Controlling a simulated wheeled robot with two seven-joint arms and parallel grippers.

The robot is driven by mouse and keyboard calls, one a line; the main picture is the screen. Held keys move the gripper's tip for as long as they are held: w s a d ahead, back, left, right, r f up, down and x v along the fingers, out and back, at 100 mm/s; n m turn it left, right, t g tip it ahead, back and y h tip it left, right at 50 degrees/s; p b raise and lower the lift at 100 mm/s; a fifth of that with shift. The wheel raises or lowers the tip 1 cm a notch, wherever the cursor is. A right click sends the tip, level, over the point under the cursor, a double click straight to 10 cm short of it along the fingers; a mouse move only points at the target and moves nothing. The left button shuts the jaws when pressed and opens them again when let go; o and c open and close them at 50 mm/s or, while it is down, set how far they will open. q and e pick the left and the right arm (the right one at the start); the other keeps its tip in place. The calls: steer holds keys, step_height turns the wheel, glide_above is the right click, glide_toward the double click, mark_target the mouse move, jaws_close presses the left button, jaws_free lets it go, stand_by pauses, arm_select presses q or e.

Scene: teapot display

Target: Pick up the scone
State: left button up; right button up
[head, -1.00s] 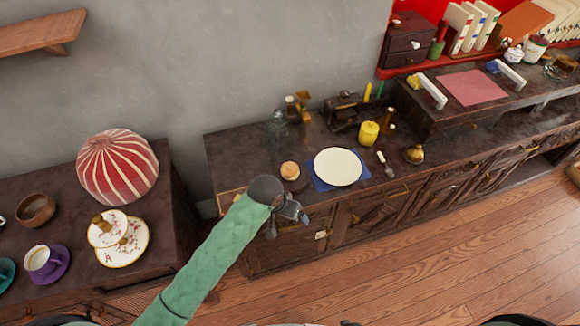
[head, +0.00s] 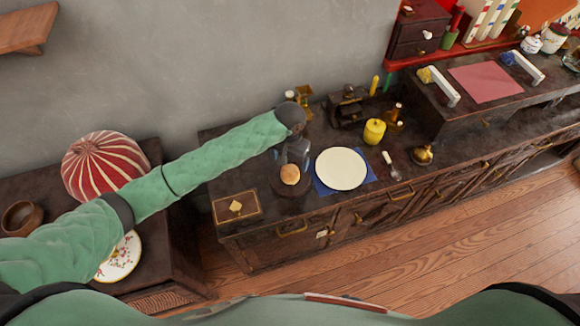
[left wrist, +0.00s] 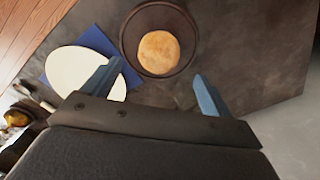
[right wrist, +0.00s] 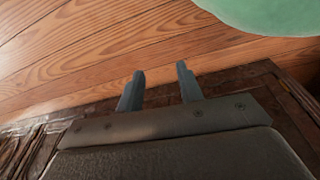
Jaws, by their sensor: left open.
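The scone (head: 290,174) is round and golden brown. It rests in a dark round bowl or dish on the dark cabinet top, left of the white plate. In the left wrist view the scone (left wrist: 158,53) lies inside the dark dish (left wrist: 128,38), beyond the fingertips and between their lines. My left gripper (head: 294,150) is open and empty, just behind and above the scone in the head view; its spread fingers also show in the left wrist view (left wrist: 155,85). My right gripper (right wrist: 158,82) is open and empty, with wood floor and the cabinet beyond it.
A white plate (head: 341,168) on a blue napkin (head: 368,182) sits right of the scone. A yellow candle (head: 374,131), a spoon (head: 396,174) and a brass bell-like object (head: 422,154) stand further right. A red-and-white striped dome (head: 104,165) stands on the left table.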

mark_target(290, 171)
arm_select(q)
steer(key=shift+w+f, duration=0.15)
steer(key=shift+f, duration=0.3)
steer(key=shift+s+f+p, duration=0.25)
steer(key=shift+f+p, duration=0.15)
steer(key=shift+f, duration=0.1)
steer(key=shift+f+p, duration=0.45)
step_height(290, 171, down, 4)
steer(key=shift+r+p, duration=0.15)
steer(key=shift+p, duration=0.8)
steer(key=shift+s+f, duration=0.1)
steer(key=shift+f, duration=0.4)
arm_select(e)
steer(key=s+d+f, duration=0.1)
steer(key=s+f, duration=0.2)
steer(key=s, duration=0.5)
steer(key=shift+d, duration=0.4)
arm_select(q)
steer(key=c, duration=1.1)
arm_select(e)
steer(key=shift+s, duration=0.2)
arm_select(q)
steer(key=shift+o, duration=0.2)
steer(key=shift+r, duration=0.1)
